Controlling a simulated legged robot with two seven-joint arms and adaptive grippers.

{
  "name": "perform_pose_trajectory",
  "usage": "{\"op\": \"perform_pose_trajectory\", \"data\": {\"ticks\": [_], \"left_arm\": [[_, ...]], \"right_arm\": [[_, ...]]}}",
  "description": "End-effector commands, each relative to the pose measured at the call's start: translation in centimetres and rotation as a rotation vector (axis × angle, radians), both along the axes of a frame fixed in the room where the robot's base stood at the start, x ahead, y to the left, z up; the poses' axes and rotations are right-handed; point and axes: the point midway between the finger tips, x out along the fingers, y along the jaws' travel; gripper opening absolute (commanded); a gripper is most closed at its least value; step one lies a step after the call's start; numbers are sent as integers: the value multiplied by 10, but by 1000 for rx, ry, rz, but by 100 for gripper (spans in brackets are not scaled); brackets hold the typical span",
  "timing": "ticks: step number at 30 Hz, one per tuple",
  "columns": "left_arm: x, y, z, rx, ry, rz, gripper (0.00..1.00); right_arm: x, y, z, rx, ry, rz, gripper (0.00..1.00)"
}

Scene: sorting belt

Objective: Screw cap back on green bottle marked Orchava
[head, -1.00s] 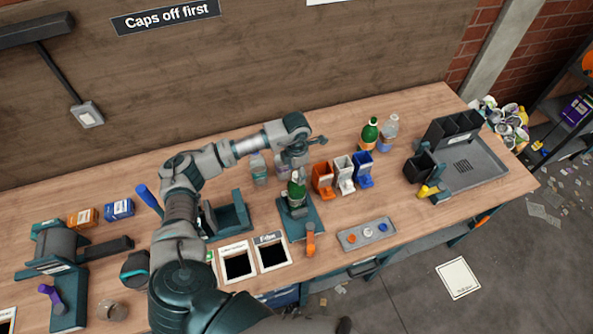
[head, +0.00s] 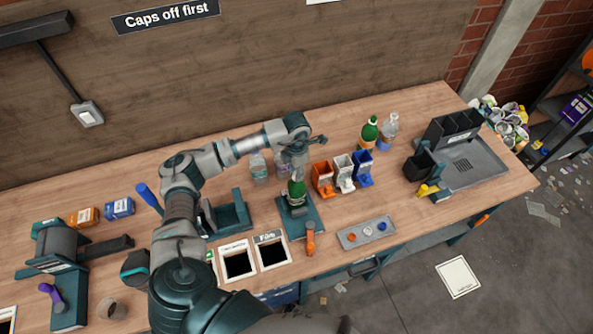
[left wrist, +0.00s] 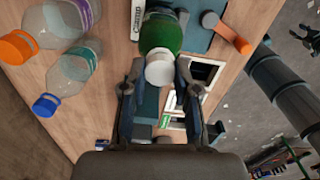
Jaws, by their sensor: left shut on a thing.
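A green bottle (head: 296,191) stands upright in a dark teal clamp fixture (head: 312,215) on the bench. It also shows in the left wrist view (left wrist: 161,33), its top toward the camera with a white cap (left wrist: 159,69) at its mouth. My left gripper (head: 297,172) is above the bottle, its two fingers shut on the white cap from both sides. I cannot tell how far the cap is threaded. The bottle's label is too small to read. A dark claw that looks like my right gripper (left wrist: 305,37) shows small at the left wrist view's right edge.
Clear bottles (head: 259,168) stand just behind the fixture. Orange, white and blue holders (head: 345,175) are to its right, and a grey tray with caps (head: 350,240) is in front of them. Another green bottle (head: 369,133) stands further back. Framed dark openings (head: 238,263) lie front left.

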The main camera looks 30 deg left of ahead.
Motion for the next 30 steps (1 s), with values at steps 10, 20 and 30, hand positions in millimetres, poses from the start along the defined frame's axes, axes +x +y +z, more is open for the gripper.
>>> {"op": "perform_pose_trajectory", "data": {"ticks": [10,20,30], "left_arm": [[1,1,-3,3,-3,-239,0],[0,0,0,1,-1,-330,59],[1,0,16,0,-5,-328,59]], "right_arm": [[-1,0,-17,0,1,0,40],[-1,0,-19,0,1,0,40],[-1,-3,-19,-2,0,1,40]]}}
